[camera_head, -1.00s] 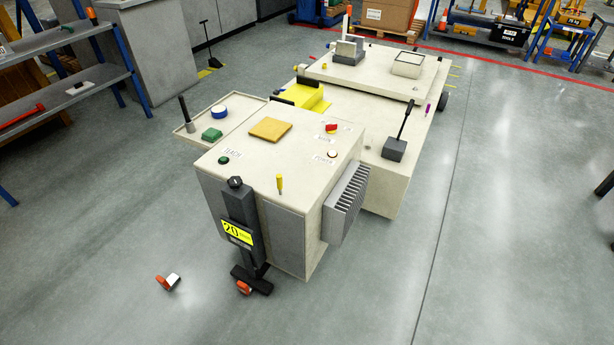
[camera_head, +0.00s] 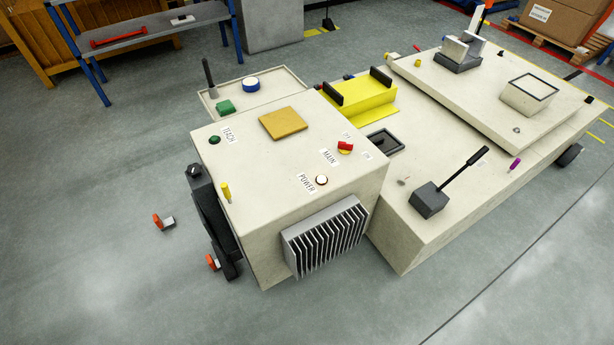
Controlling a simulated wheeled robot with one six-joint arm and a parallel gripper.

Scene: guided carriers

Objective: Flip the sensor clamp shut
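No part is labelled as the sensor clamp, and I cannot tell for sure which one it is. A grey block with upright jaws (camera_head: 458,54) and a raised pale flap (camera_head: 479,20) stands on the raised deck (camera_head: 440,88) of the carrier at upper right. A yellow bracket (camera_head: 360,95) with two black upright pieces sits at the carrier's middle. A dark grey block with a black lever (camera_head: 430,200) stands on the lower deck, its lever tilted up to the right. My gripper is not in view.
The pale cabinet (camera_head: 240,170) carries a red MAIN switch (camera_head: 345,146), a POWER button (camera_head: 321,180) and a TEACH button (camera_head: 214,140). A finned heat sink (camera_head: 325,235) juts from its front. A shelf (camera_head: 150,32) stands upper left.

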